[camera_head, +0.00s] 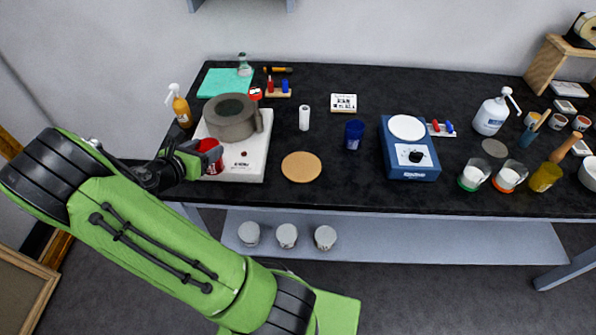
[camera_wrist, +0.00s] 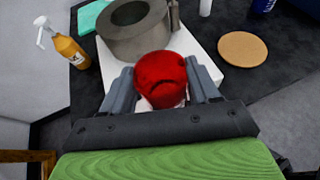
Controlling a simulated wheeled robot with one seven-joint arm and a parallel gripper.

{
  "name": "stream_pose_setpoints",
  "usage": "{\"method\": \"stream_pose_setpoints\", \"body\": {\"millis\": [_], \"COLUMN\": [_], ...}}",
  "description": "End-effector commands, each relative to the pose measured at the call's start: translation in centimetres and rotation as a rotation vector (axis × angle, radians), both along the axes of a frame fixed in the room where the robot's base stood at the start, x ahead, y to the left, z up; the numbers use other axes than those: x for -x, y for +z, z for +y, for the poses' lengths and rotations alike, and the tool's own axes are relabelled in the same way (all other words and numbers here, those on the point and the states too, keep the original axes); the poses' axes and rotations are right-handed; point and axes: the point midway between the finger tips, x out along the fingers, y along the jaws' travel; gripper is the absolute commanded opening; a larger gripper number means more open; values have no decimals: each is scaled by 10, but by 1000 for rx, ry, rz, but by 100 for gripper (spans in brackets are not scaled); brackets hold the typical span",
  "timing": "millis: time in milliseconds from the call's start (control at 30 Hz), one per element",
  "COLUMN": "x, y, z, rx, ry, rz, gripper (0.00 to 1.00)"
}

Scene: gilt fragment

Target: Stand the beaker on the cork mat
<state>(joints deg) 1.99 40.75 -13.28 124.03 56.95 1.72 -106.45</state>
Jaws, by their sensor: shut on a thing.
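My gripper (camera_head: 207,156) is shut on a red, rounded, cup-like thing, which I take to be the beaker (camera_head: 211,148). In the wrist view the red beaker (camera_wrist: 161,80) sits between the two grey fingers (camera_wrist: 163,88), its surface marked by a dark curved line. It is at the left front of the white-based device; I cannot tell whether it touches it. The round tan cork mat (camera_head: 301,167) lies bare on the black bench to the right of the gripper. It also shows at upper right in the wrist view (camera_wrist: 242,49).
A grey pot (camera_head: 231,118) stands on the white device (camera_head: 253,158) beside my gripper. An orange spray bottle (camera_head: 181,107) is at left. A white cylinder (camera_head: 304,118), a blue cup (camera_head: 354,133) and a blue device (camera_head: 409,158) stand around the mat. Bench in front of the mat is clear.

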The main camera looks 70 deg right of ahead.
Motion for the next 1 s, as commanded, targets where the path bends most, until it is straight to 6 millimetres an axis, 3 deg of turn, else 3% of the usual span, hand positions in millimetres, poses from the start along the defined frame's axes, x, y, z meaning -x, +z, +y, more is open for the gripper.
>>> {"method": "stream_pose_setpoints", "body": {"millis": [33, 200, 333, 500, 733, 1000], "x": [19, 84, 130, 176, 202, 203], "y": [0, 9, 16, 23, 22, -33], "z": [-21, -75, -102, -122, -131, -131], "rx": [2, 7, 12, 17, 19, 19], "ry": [-61, -230, -335, -434, -485, -487], "rz": [-5, -2, 0, 3, 8, 11], "gripper": [24, 24, 24, 24, 24, 24]}}
